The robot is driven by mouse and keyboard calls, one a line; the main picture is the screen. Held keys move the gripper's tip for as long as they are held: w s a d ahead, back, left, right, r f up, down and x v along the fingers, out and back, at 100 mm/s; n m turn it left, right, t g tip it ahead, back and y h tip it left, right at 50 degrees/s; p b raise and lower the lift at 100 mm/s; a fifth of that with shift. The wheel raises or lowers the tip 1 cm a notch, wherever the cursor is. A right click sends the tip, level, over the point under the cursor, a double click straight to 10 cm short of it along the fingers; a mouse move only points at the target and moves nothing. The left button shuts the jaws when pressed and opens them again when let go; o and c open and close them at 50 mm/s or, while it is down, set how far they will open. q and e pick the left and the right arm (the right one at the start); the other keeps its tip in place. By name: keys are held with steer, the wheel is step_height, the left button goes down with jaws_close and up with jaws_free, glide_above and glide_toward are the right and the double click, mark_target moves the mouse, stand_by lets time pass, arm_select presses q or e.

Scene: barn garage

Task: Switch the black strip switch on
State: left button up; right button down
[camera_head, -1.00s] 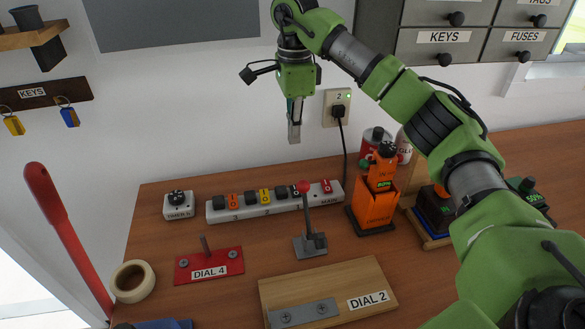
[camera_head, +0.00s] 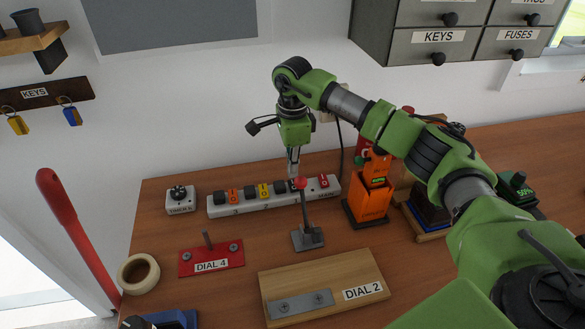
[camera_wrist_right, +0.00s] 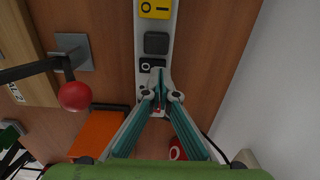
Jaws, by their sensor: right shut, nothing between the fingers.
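The white power strip (camera_head: 265,203) lies along the back of the wooden bench. It carries a red switch (camera_head: 233,196), a yellow switch (camera_head: 263,190) and a red main switch (camera_head: 323,181). The black switch (camera_wrist_right: 152,65), marked O and I, shows in the right wrist view between a dark plug (camera_wrist_right: 156,43) and my fingertips. In the head view it is largely hidden behind the red knob and my gripper. My right gripper (camera_head: 293,172) is shut and empty, pointing down just above the strip; its fingertips also show in the wrist view (camera_wrist_right: 160,96). I cannot tell whether it touches the strip.
A lever with a red knob (camera_head: 300,184) stands close in front of my gripper. An orange device (camera_head: 368,200) stands right of the strip, a timer box (camera_head: 180,200) left. The DIAL 4 plate (camera_head: 211,260) and DIAL 2 board (camera_head: 360,273) lie in front.

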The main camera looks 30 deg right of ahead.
mark_target(292, 181)
steer(key=shift+f, duration=1.05)
steer(key=shift+w+f+b, duration=0.1)
steer(key=shift+f+b, duration=0.3)
steer(key=shift+f, duration=0.05)
steer(key=shift+r, duration=0.2)
steer(key=shift+p, duration=0.35)
steer(key=shift+s+a+r, duration=0.1)
steer(key=shift+s+r, duration=0.05)
steer(key=shift+s, duration=0.25)
steer(key=shift+s+a+r, duration=0.1)
steer(key=shift+s, duration=0.3)
